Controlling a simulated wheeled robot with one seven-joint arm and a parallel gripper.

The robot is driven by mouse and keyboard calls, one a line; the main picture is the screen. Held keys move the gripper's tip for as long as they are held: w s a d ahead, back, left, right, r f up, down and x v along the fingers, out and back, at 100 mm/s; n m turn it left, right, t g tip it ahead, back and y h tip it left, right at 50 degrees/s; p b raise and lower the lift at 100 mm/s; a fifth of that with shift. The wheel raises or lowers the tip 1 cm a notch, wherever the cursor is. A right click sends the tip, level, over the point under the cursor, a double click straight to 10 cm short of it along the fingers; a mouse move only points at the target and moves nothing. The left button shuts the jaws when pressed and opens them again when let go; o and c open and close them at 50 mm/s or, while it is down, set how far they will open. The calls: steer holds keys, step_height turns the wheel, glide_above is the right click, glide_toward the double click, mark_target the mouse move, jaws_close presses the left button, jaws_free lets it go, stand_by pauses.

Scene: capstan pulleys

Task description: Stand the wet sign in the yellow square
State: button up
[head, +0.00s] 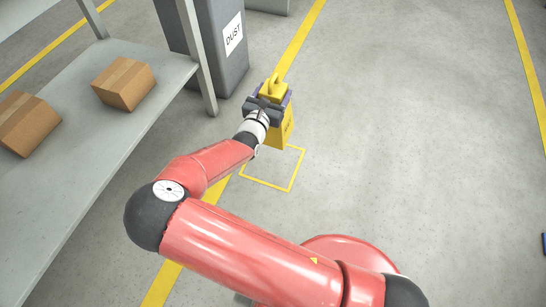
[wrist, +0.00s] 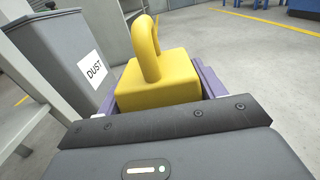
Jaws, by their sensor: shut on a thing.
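The yellow wet sign (head: 281,129) is upright in my gripper in the head view. Its block top with a looped handle (wrist: 160,82) fills the middle of the wrist view. My gripper (head: 268,97) is shut on the sign's upper part, with a purple finger on each side of it. The yellow square (head: 273,184) is a painted outline on the floor, just below the sign in the head view. The sign's lower end shows near the far edge of the square. Whether it touches the floor I cannot tell.
A grey bin labelled DUST (head: 220,42) stands behind and left of the sign. A grey shelf (head: 105,130) with cardboard boxes (head: 123,83) is at the left. A yellow floor line (head: 301,40) runs past the sign. Open floor lies to the right.

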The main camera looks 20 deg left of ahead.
step_height(320, 180, down, 20)
steer(key=b, duration=0.5)
steer(key=shift+r, duration=0.2)
steer(key=o, duration=1.6)
steer(key=shift+f, duration=0.2)
steer(key=shift+r, duration=0.2)
steer(key=s+a+p, duration=0.1)
steer(key=s+p, duration=0.1)
steer(key=s, duration=1)
